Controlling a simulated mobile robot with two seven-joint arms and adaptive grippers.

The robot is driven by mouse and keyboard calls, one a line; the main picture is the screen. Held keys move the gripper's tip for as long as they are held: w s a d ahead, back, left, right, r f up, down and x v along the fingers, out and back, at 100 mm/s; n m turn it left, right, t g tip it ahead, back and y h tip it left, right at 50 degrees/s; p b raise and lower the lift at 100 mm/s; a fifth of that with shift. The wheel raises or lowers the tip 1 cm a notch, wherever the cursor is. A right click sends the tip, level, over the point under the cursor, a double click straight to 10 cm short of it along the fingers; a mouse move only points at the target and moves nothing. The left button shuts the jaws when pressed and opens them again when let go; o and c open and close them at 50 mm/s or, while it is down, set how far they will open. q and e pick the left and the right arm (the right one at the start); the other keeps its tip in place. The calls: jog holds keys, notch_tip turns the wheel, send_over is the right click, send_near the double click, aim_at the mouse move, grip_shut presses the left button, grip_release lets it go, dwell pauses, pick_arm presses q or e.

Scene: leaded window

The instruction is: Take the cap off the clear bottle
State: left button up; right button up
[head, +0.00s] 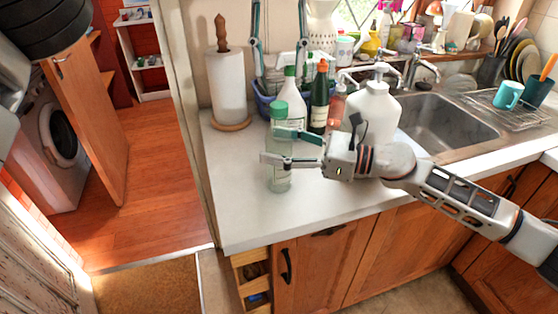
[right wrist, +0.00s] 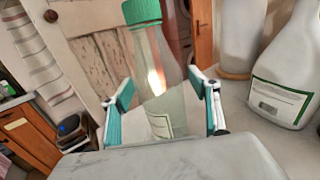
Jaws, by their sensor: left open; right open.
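The clear bottle (head: 280,181) stands upright near the left end of the white counter, with its green cap (head: 279,108) on top. In the right wrist view the bottle (right wrist: 155,75) and its green cap (right wrist: 141,11) show close up; the cap's top is cut off. My right gripper (head: 270,145) is open at the bottle's body, below the cap. Its fingers (right wrist: 160,88) lie on either side of the bottle; contact is unclear.
A white spray bottle (head: 291,104), a dark bottle (head: 320,100) and a large white pump bottle (head: 371,118) stand close behind and right. A paper towel roll (head: 228,90) stands back left. The sink (head: 440,125) is right. The counter front left (head: 240,215) is clear.

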grip_shut()
